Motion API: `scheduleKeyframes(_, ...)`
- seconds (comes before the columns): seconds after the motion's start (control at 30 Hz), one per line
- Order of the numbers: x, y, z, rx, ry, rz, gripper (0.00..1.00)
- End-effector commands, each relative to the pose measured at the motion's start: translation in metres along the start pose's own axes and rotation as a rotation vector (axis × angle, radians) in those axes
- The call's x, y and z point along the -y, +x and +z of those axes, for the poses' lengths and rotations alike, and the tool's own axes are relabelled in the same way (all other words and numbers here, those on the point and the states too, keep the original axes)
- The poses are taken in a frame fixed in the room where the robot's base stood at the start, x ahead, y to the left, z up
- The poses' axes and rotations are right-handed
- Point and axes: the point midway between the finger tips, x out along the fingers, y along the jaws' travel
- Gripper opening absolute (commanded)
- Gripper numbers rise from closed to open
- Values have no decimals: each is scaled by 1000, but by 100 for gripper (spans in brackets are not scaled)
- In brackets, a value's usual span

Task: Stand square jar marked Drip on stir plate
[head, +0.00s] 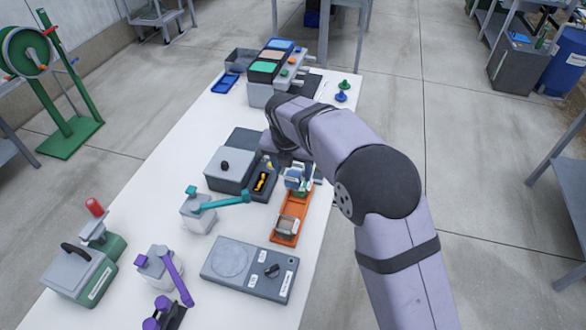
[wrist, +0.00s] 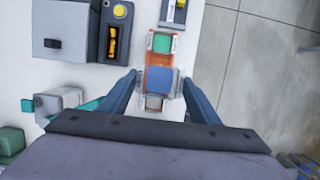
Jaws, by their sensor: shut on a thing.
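My gripper (head: 297,176) is shut on a square clear jar with a blue top (wrist: 161,80), over the orange rack (head: 293,206). In the wrist view the two fingers (wrist: 160,76) stand on either side of this jar. A green-topped jar (wrist: 161,43) and a grey-topped jar (wrist: 154,102) sit in the rack on either side of it. Jar labels are too small to read, so I cannot tell which is marked Drip. The grey stir plate (head: 250,268) lies near the front, with a round disc at its left and a black knob at its right. Its disc is bare.
A grey box (head: 229,168) and a dark tray with a yellow item (head: 261,181) stand left of the rack. A teal-armed device (head: 199,211) and a purple-armed device (head: 157,268) stand left of the stir plate. White table is clear between rack and plate.

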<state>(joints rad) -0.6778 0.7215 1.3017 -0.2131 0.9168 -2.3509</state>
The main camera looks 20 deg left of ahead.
Motion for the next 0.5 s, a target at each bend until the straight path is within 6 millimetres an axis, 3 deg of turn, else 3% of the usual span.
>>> scheduleKeyframes(0.27, -15, -3, -15, -1, -5, 3, 32)
scheduleKeyframes(0.5, -58, -16, -71, -7, -10, 5, 32)
